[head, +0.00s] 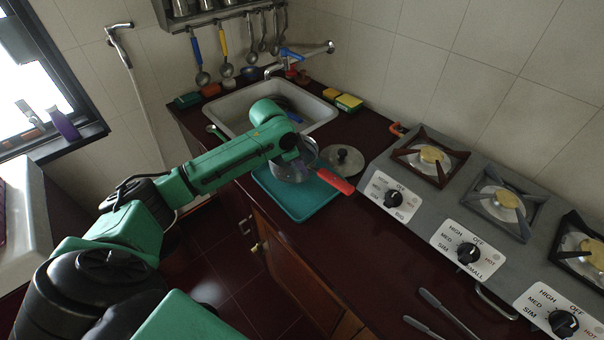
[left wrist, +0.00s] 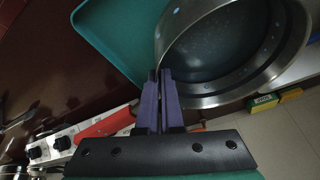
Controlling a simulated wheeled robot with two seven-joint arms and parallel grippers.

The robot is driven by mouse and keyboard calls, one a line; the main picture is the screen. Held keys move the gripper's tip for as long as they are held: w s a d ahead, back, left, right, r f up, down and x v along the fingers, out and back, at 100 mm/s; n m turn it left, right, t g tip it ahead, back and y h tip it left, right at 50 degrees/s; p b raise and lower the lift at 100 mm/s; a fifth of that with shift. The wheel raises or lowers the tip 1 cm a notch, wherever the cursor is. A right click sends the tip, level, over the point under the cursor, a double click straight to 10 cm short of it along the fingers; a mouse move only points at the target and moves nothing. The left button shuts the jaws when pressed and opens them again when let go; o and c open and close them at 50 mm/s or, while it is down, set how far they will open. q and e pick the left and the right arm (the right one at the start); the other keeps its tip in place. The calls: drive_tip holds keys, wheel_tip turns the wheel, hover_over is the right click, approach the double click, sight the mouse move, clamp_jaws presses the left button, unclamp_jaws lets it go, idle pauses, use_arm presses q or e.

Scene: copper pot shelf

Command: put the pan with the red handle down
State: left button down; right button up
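The pan with the red handle (head: 336,182) is a metal pan over the teal board (head: 299,211) beside the sink. In the left wrist view the pan (left wrist: 226,50) shows its round open top, and its red handle passes behind my fingers. My left gripper (head: 299,164) reaches the pan from the left; in the left wrist view its purple fingers (left wrist: 161,76) are close together at the pan's rim and look shut on it. I cannot tell whether the pan's bottom touches the board. My right gripper is not in view.
A metal lid (head: 343,159) lies just beyond the board. The sink (head: 230,105) is behind the pan, with sponges (head: 349,102) at its edge. The gas stove (head: 440,215) stands to the right.

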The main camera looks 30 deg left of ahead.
use_arm(q)
drive_tip(key=f, duration=0.2)
drive_tip(key=shift+s+a+f, duration=0.1)
drive_tip(key=shift+s+f, duration=0.1)
drive_tip(key=shift+f, duration=0.45)
drive_tip(key=c, duration=1.5)
unclamp_jaws()
drive_tip(key=shift+f, duration=0.1)
drive_tip(key=o, duration=0.4)
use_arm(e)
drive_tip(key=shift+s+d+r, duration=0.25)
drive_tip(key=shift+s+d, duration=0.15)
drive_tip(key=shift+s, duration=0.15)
use_arm(q)
drive_tip(key=b+v, duration=0.1)
drive_tip(key=v, duration=1.1)
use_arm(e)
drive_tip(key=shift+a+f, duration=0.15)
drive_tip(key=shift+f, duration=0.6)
